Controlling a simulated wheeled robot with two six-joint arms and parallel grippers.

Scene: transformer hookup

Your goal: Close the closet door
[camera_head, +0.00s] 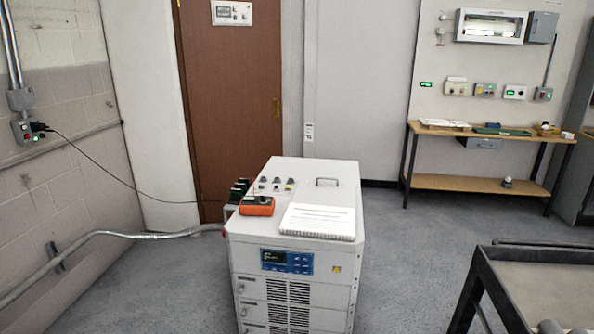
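A brown door (232,110) with a brass handle (276,108) on its right side stands in the back wall, left of the middle. Which of these is the closet is not clear. Neither of my grippers is in view.
A white equipment cabinet (292,262) with an orange meter (257,206) and papers on top stands in front of the brown door. A cable and pipe run left. A dark cart (490,285) is at lower right, a workbench (480,182) behind. Floor between is clear.

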